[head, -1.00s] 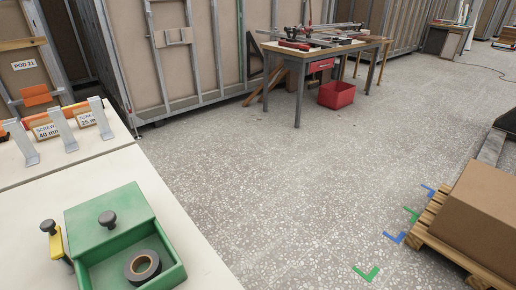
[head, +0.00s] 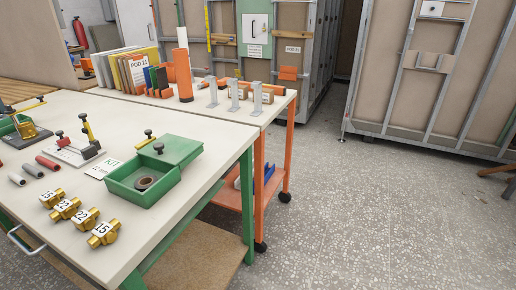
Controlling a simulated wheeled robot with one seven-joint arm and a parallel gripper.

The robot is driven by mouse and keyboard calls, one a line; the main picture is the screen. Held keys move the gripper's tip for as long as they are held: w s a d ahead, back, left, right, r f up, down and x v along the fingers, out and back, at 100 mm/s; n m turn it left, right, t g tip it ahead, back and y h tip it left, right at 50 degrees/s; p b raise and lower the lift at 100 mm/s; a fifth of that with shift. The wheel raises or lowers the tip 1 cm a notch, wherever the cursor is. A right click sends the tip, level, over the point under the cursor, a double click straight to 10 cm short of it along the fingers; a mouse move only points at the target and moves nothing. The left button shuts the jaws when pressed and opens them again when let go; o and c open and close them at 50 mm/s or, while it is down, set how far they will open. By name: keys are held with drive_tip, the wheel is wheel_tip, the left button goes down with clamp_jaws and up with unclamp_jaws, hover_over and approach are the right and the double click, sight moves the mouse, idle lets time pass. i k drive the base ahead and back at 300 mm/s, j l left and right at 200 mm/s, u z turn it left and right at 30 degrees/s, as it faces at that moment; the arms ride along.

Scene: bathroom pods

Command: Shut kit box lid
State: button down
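The green kit box (head: 140,190) stands on the white worktop, near its right edge, in the head view. A dark knob (head: 158,148) sits on the lid. A roll of dark tape (head: 146,183) lies in the open part. A card reading KIT (head: 107,168) lies to the left of the box. My gripper is not in view.
Brass fittings (head: 85,217) with number tags and short pipe pieces (head: 47,162) lie left of the box on the worktop (head: 165,230). An orange trolley (head: 262,185) with holders and folders stands behind. The floor at right is clear.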

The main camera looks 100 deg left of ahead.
sight(169, 149)
drive_tip(key=i+l+u, duration=0.1)
drive_tip(key=i+u, duration=0.3)
drive_tip(key=i, duration=0.25)
drive_tip(key=i+u, duration=0.15)
drive_tip(key=u, duration=0.25)
drive_tip(key=i+j+u, duration=0.1)
drive_tip(key=u, duration=0.3)
drive_tip(key=i+u, duration=0.15)
drive_tip(key=u, duration=0.2)
drive_tip(key=i+l+u, duration=0.15)
drive_tip(key=u, duration=0.25)
drive_tip(key=i+j+u, duration=0.1)
drive_tip(key=j+u, duration=0.3)
drive_tip(key=l, duration=0.1)
